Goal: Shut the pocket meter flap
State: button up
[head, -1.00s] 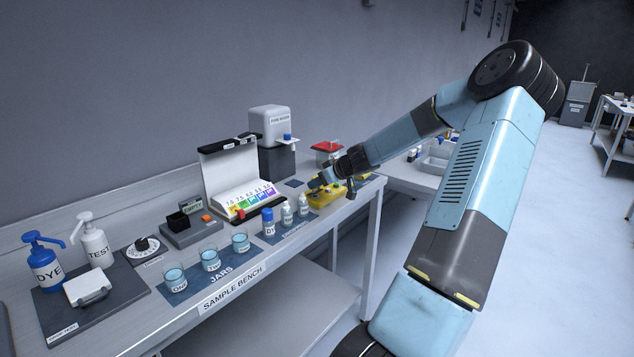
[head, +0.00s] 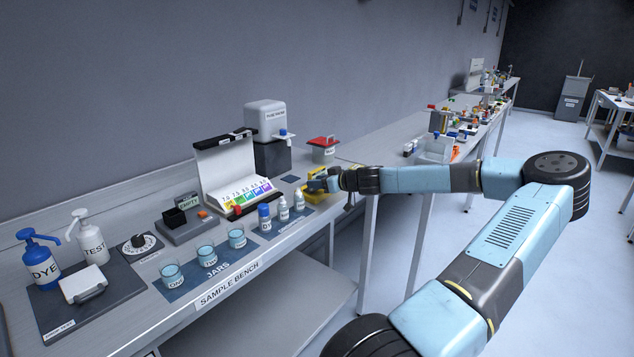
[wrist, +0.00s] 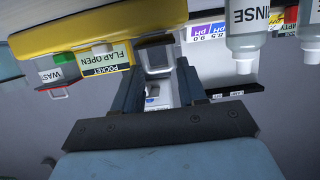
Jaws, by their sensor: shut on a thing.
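The pocket meter is a yellow case (head: 312,197) at the right part of the sample bench, largely behind my gripper. In the wrist view, which is upside down, the yellow body (wrist: 75,40) fills the upper left, with a label (wrist: 103,62) reading "POCKET FLAP OPEN". In the head view my gripper (head: 322,183) is at the case; the flap itself is hidden there.
Small white bottles (head: 284,208) stand close left of the case, and a rinse bottle (wrist: 243,35) is near my right finger in the wrist view. A pH colour chart (head: 245,198) stands behind them. A red-lidded waste container (head: 322,150) is behind the case.

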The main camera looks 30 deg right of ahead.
jog(key=shift+s+f+t, duration=0.25)
jog(key=shift+f+t, duration=0.25)
jog(key=shift+t, duration=0.1)
jog(key=shift+s+f+t+y, duration=0.1)
jog(key=shift+f+t+y, duration=0.1)
jog(key=shift+t+y, duration=0.15)
dwell(0.4)
jog(key=o, duration=0.8)
jog(key=shift+d, duration=0.1)
jog(key=shift+r, duration=0.1)
jog(key=shift+s+d, duration=0.3)
jog(key=shift+s, duration=0.3)
jog(key=v, duration=1.2)
jog(key=shift+s, duration=0.2)
